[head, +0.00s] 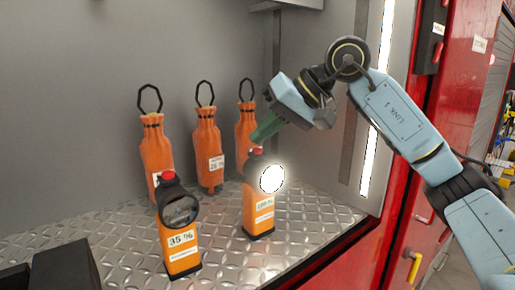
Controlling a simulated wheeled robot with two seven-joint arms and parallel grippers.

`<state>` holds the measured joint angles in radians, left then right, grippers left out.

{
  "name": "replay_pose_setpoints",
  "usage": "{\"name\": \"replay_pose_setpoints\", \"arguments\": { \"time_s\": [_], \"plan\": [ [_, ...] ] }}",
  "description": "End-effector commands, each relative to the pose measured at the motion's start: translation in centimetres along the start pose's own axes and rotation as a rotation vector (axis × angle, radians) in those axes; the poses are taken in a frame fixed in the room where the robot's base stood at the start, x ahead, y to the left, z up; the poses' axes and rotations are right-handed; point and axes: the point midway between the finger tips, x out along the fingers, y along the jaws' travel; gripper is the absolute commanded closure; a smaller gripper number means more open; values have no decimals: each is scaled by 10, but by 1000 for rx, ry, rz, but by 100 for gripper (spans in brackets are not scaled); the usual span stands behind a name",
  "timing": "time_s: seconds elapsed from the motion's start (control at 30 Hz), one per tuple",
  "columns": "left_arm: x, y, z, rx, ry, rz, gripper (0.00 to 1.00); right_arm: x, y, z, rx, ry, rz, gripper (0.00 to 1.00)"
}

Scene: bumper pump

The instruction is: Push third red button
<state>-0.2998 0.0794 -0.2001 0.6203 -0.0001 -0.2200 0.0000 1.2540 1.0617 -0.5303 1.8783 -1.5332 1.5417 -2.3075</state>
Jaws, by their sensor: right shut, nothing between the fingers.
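Two orange pumps with red buttons on top stand at the front of the metal shelf. The left pump (182,254) is labelled 35 % and has a dark round lens below its red button (169,176). The right pump (259,216) has a glowing white lamp (271,178); its red button (257,151) shows just under my right gripper. My right gripper (255,140) is shut and empty, its green fingers pointing down-left at the top of this pump. I cannot tell whether they touch the button. My left gripper is not in view.
Three orange bottles with black loops stand behind: left (156,150), middle (207,155) and right (243,130). The shelf (110,255) is diamond plate with a grey wall behind. A red cabinet frame (400,200) and a bright light strip (378,115) bound the right side.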

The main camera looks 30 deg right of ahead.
Motion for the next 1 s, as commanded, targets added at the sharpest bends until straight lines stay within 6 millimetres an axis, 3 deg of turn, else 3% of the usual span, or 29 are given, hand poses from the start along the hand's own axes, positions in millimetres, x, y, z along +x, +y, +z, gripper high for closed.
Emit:
{"name": "replay_pose_setpoints", "arguments": {
  "time_s": [0.23,1.0],
  "plan": [
    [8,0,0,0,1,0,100,6,5,4,0,0,0,100],
    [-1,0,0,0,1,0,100,-1,0,0,0,0,0,100]
  ]
}}
